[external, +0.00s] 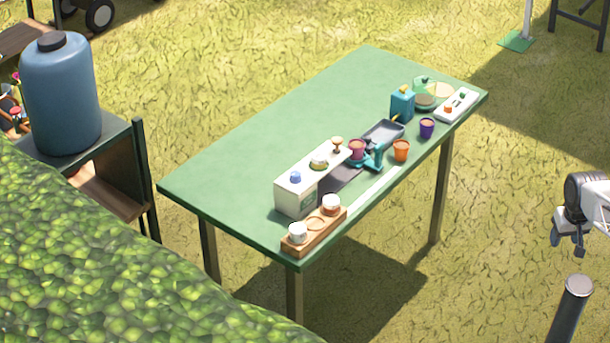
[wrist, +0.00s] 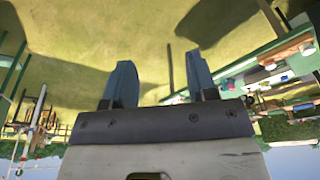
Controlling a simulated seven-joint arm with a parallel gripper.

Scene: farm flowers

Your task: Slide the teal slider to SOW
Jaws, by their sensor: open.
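A small white panel (external: 456,105) lies at the right end of the green table in the external view. It carries an orange knob (external: 448,109) and a small green or teal knob (external: 462,95). I cannot tell for sure whether the latter is the teal slider, and no SOW lettering is readable. A teal piece (external: 372,163) also sits by a purple-red pot near the table's front edge. My gripper (external: 567,245) is at the right edge of the external view, away from the table. In the wrist view its two fingers (wrist: 160,70) are apart, with nothing between them.
The green table (external: 300,115) holds a white box (external: 296,200), a wooden tray with white cups (external: 315,235), an orange pot (external: 401,150), a purple pot (external: 427,128) and a teal bottle (external: 402,104). Its back left is clear. Grass lies between my gripper and the table.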

